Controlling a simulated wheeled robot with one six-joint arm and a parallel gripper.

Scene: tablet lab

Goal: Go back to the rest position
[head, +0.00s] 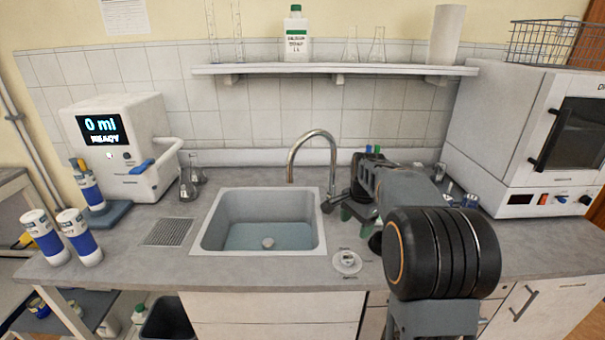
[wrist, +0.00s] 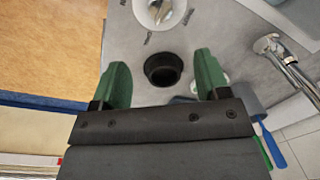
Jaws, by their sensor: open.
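My arm reaches over the counter (head: 300,272) to the right of the sink. My gripper (head: 357,212) is low, beside the sink's right edge, and partly hidden by my own arm in the head view. In the wrist view my gripper (wrist: 162,78) has its two green fingers spread wide apart, with nothing held between them. A black round cup or opening (wrist: 163,70) shows on the counter between the fingers; I cannot tell its distance from them. A white round dial-like fitting (wrist: 158,12) lies beyond it, and also shows in the head view (head: 347,261).
The sink (head: 212,240) and curved tap (head: 312,135) are left of my gripper. A dispenser (head: 140,120) reading "0 ml READY" and blue-labelled bottles (head: 78,238) stand left. An oven (head: 500,135) stands right. A shelf (head: 330,69) with glassware hangs behind. Blue and green handles (wrist: 272,145) show nearby.

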